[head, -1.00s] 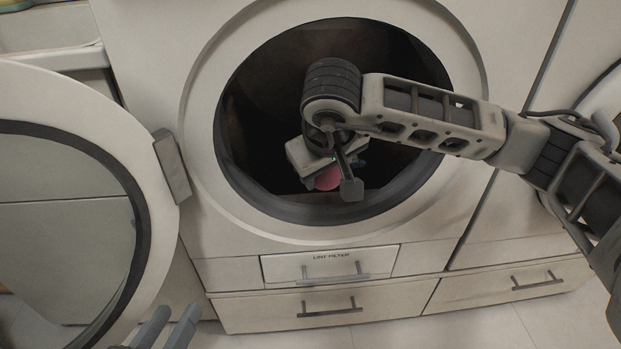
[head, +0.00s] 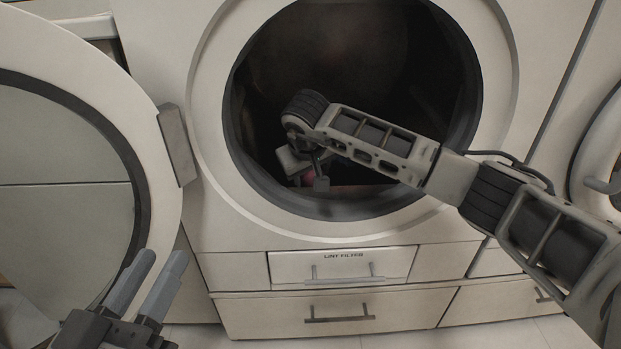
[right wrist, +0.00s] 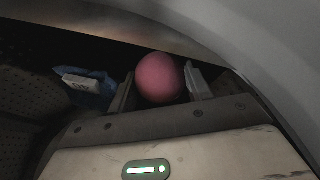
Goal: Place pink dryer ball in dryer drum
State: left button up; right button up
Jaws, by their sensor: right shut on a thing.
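The pink dryer ball (right wrist: 160,78) is between the two fingers of my right gripper (right wrist: 158,88) in the right wrist view, and the gripper is shut on it. In the head view only a dim bit of the ball (head: 308,178) shows beside my right gripper (head: 310,182). That gripper is inside the round opening of the dryer drum (head: 400,60), low and left of its middle. My left gripper (head: 145,285) is at the lower left of the head view, its two fingers apart and empty, away from the ball.
The round dryer door (head: 165,130) stands open at the left. The opening's dark rim (head: 350,208) lies just below my right arm. A lint filter drawer (head: 340,265) is under it. A blue and white item (right wrist: 85,84) lies left of the ball in the right wrist view.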

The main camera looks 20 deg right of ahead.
pick_arm(q)
jog(key=shift+r, duration=0.2)
pick_arm(e)
jog(key=shift+f, duration=0.15)
jog(key=shift+f, duration=0.15)
pick_arm(q)
jog(key=shift+w+r, duration=0.1)
pick_arm(e)
jog(key=o, duration=1)
jog(key=shift+c, duration=0.2)
